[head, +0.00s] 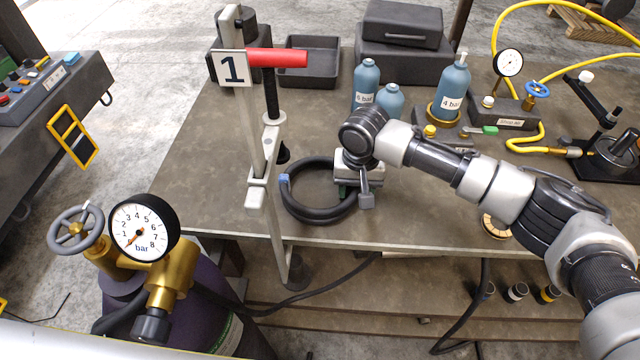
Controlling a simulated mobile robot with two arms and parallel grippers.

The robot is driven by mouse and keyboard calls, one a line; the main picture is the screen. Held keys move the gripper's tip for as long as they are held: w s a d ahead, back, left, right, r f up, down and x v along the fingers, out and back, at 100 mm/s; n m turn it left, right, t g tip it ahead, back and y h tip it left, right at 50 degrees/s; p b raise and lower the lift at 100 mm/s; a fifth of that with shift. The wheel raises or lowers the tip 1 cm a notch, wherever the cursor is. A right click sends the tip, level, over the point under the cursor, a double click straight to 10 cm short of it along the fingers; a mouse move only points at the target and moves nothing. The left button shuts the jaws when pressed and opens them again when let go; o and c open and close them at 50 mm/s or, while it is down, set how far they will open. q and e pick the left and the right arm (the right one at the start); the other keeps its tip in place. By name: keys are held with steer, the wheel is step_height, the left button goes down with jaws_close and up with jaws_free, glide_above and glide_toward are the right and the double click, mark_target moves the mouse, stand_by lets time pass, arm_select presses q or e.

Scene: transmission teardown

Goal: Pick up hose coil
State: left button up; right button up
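The hose coil (309,213) is a black ring of thick hose lying on the brown workbench, near its front edge, with a blue piece at its left side. My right gripper (357,196) points down over the coil's right side, and one grey finger shows beside the hose. The gripper and wrist hide that part of the coil. I cannot tell whether the fingers are open or closed on the hose. My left gripper is not in view.
A clamp stand (255,130) with a "1" plate and red handle (278,58) rises just left of the coil. Blue bottles (366,82) stand behind my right wrist. A gauge (145,228) on a brass valve stands at front left. The bench's left part is clear.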

jaws_close()
steer(key=shift+r, duration=0.1)
steer(key=shift+r, duration=0.55)
step_height(320, 180, up, 2)
steer(key=shift+w+r+b, duration=0.1)
steer(key=shift+r+b, duration=0.15)
steer(key=shift+b, duration=0.3)
steer(key=s+d+r+b, duration=0.1)
steer(key=d+r+b, duration=0.1)
steer(key=d+r, duration=0.5)
steer(key=d, duration=0.4)
steer(key=shift+s+d+r, duration=0.2)
steer(key=shift+s+d, duration=0.05)
steer(key=shift+d, duration=0.05)
